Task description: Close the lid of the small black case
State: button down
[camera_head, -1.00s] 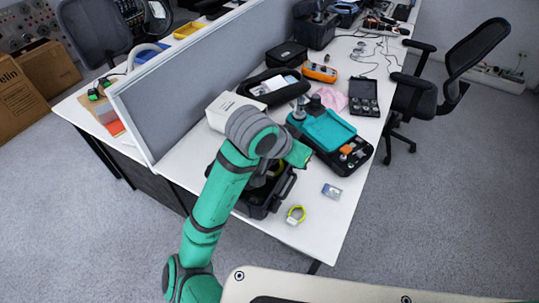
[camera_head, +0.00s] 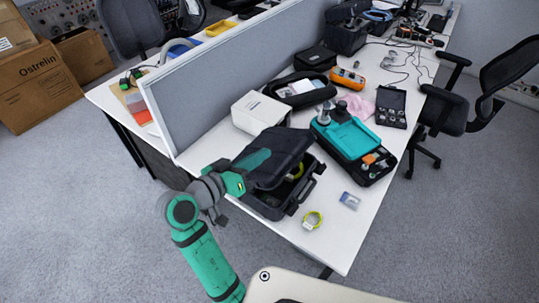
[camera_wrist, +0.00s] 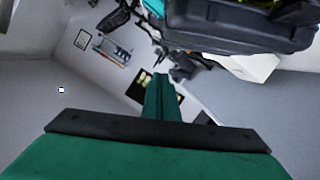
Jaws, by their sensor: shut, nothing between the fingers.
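The black case (camera_head: 268,205) sits at the table's near left edge in the head view. Its lid (camera_head: 283,150) is raised and tilted over the base, leaving a gap through which a yellow-green item (camera_head: 297,171) shows. My green gripper (camera_head: 235,183) is at the left side of the case, close to the lid; I cannot tell whether it touches. In the wrist view my shut, empty finger pair (camera_wrist: 161,85) points up the picture, with part of the black case (camera_wrist: 235,28) above and right of it.
A white box (camera_head: 258,112) stands behind the case, beside the grey partition (camera_head: 225,75). A teal-topped instrument (camera_head: 350,138) is to the right. A smaller open black case (camera_head: 391,107) is farther back.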

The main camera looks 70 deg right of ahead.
send_over(285, 159)
jog(key=w, duration=0.2)
jog(key=shift+a+f, duration=0.2)
jog(key=shift+f, duration=0.65)
jog(key=f, duration=0.1)
jog(key=s+f, duration=0.1)
jog(key=shift+s+d+f, duration=0.15)
jog(key=shift+d+f, duration=0.05)
jog(key=shift+f, duration=0.1)
jog(key=shift+s+a+f, duration=0.1)
jog(key=shift+s+f, duration=0.2)
jog(key=shift+f, duration=0.35)
